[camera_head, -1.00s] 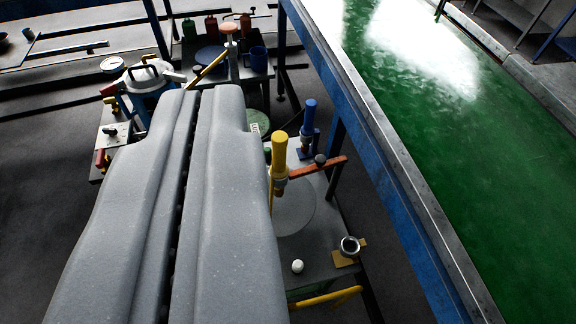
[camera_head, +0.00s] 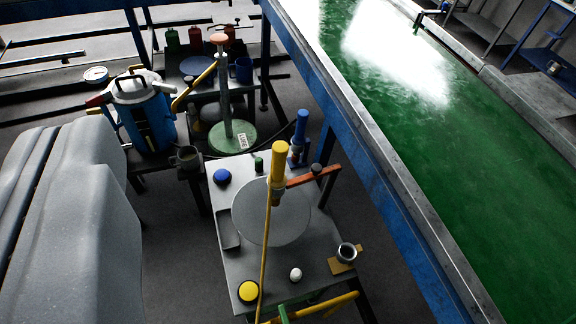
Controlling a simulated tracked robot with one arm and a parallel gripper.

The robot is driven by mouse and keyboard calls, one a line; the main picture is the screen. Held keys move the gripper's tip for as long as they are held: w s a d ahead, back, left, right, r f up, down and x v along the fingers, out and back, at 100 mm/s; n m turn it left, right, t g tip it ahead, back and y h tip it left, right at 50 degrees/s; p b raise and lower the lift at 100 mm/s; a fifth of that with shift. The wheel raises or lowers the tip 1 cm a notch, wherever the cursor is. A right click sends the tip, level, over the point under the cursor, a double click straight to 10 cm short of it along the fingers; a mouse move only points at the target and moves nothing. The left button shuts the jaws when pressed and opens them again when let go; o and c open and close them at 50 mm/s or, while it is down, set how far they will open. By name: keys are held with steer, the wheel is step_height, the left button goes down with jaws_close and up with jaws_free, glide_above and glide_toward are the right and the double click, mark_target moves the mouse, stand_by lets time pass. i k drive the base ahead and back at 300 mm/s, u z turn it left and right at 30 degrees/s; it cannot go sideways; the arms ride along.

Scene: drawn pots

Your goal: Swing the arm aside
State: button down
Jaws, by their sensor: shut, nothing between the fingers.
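My arm's grey end (camera_head: 75,225), with a dark slit along it, fills the lower left of the view. The slit suggests two grey fingers lying close together with nothing between them; their tips are near the left side of the picture. It is left of the grey work table (camera_head: 225,285) and apart from it in the picture.
The table bears a round grey disc (camera_head: 250,225), a yellow-topped post (camera_head: 278,162), a blue cylinder (camera_head: 300,130) and a yellow button (camera_head: 248,292). A blue pot (camera_head: 150,120) stands behind. A green conveyor (camera_head: 440,170) runs along the right. Dark floor (camera_head: 185,250) is open between.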

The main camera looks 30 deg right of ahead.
mark_target(318, 171)
steer(key=i, duration=0.95)
steer(key=z, duration=0.05)
